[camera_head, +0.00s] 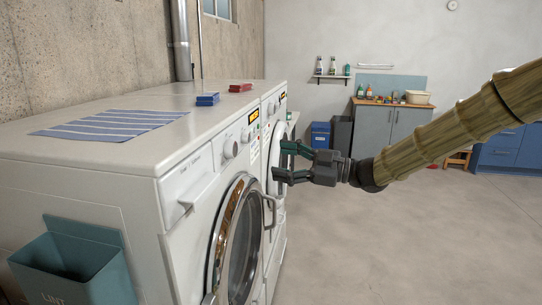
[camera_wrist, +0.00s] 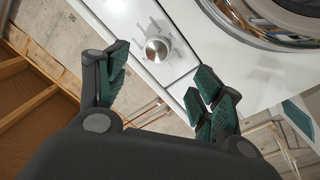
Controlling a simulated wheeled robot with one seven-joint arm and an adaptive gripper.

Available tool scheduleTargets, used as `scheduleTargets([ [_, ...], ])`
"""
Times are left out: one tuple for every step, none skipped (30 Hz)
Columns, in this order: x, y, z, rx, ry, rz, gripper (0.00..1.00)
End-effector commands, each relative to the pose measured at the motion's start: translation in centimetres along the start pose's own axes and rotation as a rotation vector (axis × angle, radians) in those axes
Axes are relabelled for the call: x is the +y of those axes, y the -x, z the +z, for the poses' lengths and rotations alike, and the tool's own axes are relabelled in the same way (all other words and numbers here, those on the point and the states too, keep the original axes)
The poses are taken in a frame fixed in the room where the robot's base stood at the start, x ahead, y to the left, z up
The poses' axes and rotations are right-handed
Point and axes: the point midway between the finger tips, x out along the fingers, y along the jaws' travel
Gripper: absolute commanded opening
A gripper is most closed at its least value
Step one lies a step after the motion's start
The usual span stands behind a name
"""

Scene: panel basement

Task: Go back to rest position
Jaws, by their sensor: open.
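My gripper (camera_head: 284,161) is at the end of my arm, which reaches in from the right in the head view. Its dark fingers with green pads are spread apart with nothing between them. It is in front of the far washing machine (camera_head: 277,122); whether it touches the front cannot be told. In the wrist view my gripper (camera_wrist: 160,72) also shows open, with a machine's white front panel and a round knob (camera_wrist: 157,49) beyond the fingers. A round door (camera_wrist: 275,22) is at the upper right there.
The near machine (camera_head: 190,200) has a round door and a lint bin (camera_head: 75,268) at its side. A striped cloth (camera_head: 110,125), a blue box (camera_head: 207,99) and a red box (camera_head: 240,87) lie on top. A grey cabinet (camera_head: 390,128) stands behind. The floor at right is clear.

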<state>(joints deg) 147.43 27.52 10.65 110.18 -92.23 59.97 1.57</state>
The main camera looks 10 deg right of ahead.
Motion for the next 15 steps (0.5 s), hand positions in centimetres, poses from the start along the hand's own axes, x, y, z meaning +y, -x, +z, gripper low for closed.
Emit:
scheduleTargets([
  [-1.0, -0.2, 1.5, -0.018, -0.037, 0.006, 0.67],
  [-1.6, -0.3, 2.5, -0.032, -0.063, 0.015, 0.67],
  [-2.5, -0.4, 4.0, -0.055, -0.105, 0.028, 0.67],
  [-3.4, -0.5, 5.3, -0.075, -0.14, 0.04, 0.67],
  [-4.3, -0.6, 6.7, -0.096, -0.178, 0.053, 0.67],
  [-5.6, -0.6, 8.6, -0.128, -0.23, 0.072, 0.67],
  [-6.7, -0.6, 10.0, -0.153, -0.27, 0.085, 0.67],
  [-7.7, -0.5, 11.4, -0.178, -0.308, 0.099, 0.67],
  [-9.1, -0.3, 13.1, -0.212, -0.357, 0.117, 0.67],
  [-10.3, -0.2, 14.5, -0.239, -0.395, 0.13, 0.67],
  [-11.4, 0.0, 15.8, -0.266, -0.43, 0.143, 0.67],
  [-13.0, 0.4, 17.5, -0.303, -0.477, 0.161, 0.67],
  [-14.2, 0.7, 18.6, -0.331, -0.512, 0.173, 0.67],
  [-15.4, 1.0, 19.8, -0.359, -0.545, 0.186, 0.67],
  [-17.1, 1.5, 21.4, -0.398, -0.59, 0.201, 0.67],
])
